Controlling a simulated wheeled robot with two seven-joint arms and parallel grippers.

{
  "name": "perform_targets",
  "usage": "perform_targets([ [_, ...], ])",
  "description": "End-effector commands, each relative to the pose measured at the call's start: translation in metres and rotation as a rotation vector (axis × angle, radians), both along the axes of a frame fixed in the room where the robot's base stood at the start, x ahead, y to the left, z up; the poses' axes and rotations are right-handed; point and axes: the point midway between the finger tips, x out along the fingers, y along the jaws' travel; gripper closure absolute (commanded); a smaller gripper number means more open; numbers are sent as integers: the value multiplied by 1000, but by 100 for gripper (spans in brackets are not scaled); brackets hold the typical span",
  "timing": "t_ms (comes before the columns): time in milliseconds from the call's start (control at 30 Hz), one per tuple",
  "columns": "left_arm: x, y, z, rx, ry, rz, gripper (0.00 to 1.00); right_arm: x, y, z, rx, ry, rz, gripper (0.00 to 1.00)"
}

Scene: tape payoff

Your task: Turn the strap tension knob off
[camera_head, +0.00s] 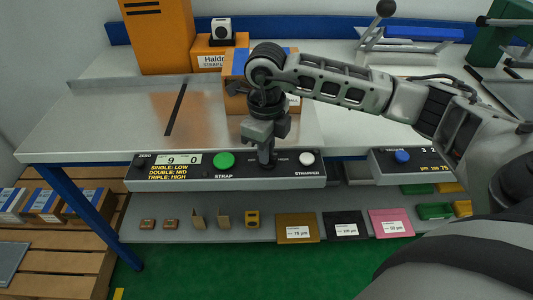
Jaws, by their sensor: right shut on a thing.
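The strapper panel (180,185) is a grey box on the bench's front edge. It carries a display (181,160) reading "9 0", a green button (224,160) marked STRAP and a white button (307,158) marked STRAPPER. My right gripper (266,160) points down at the panel between these two buttons. It is shut on the strap tension knob, which its fingers mostly hide. The knob's setting cannot be read. My left gripper is not in view.
A second panel (410,168) with a blue button (402,156) is at the right. A cardboard box (235,95) stands behind my right gripper. The lower shelf (185,232) holds small parts and coloured cards. The bench's left part (90,120) is clear.

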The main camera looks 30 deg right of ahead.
Motion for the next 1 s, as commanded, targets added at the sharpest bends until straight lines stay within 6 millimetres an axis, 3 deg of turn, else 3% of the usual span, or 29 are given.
perform_targets([
  [300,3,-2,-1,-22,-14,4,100,0,0,0,-1,-3,114,100],
  [800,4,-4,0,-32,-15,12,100,0,0,2,0,-4,136,100],
  [900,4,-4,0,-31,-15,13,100,0,0,2,0,-4,135,68],
  [1000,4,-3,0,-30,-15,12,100,0,0,1,-1,-3,135,68],
])
